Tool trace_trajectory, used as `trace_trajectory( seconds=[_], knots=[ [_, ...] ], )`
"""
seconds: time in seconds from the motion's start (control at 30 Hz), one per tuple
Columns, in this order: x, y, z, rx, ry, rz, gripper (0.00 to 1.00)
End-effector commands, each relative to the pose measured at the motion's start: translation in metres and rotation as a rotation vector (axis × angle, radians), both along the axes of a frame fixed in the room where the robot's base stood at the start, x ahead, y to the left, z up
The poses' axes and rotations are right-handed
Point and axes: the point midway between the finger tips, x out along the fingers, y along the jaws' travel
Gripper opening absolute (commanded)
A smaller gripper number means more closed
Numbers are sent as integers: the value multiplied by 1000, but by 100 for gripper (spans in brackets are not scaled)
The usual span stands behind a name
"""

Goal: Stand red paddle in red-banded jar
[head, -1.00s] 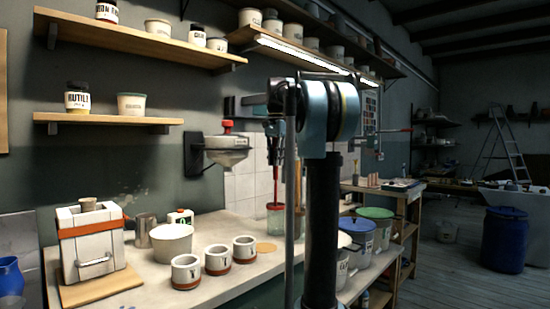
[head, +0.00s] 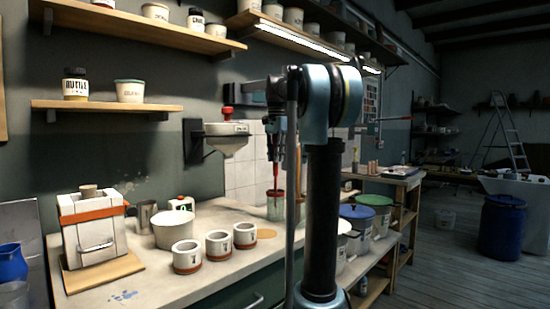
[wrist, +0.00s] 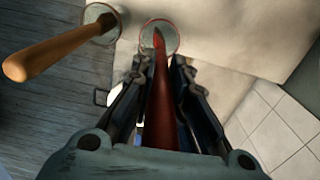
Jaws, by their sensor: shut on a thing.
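My gripper (head: 274,157) points down above the bench, shut on the red paddle (head: 275,178). In the wrist view the red paddle (wrist: 161,105) runs between the fingers of my gripper (wrist: 160,65), and its far end overlaps the round mouth of the red-banded jar (wrist: 172,40). In the head view the red-banded jar (head: 275,209) stands on the bench right below the gripper, and the paddle's lower end meets its rim. The paddle looks nearly upright. How deep its end sits in the jar is hard to tell.
In the wrist view a wooden handle (wrist: 50,50) leans out of another round container (wrist: 103,20) close beside the jar. Three small banded pots (head: 218,244) and a white bowl (head: 174,232) stand left on the bench. Lidded buckets (head: 374,210) stand to the right.

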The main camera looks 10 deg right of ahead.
Motion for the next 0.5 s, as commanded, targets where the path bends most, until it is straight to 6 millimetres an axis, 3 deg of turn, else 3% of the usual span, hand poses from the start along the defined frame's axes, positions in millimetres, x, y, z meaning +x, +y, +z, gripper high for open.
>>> trace_trajectory(
  seconds=[0.03,0.07,0.13,0.5],
  knots=[
    [0,0,0,0,0,0,0],
    [0,0,0,0,0,0,21],
    [0,0,0,0,0,0,37],
    [0,0,1,0,0,0,38]
  ],
)
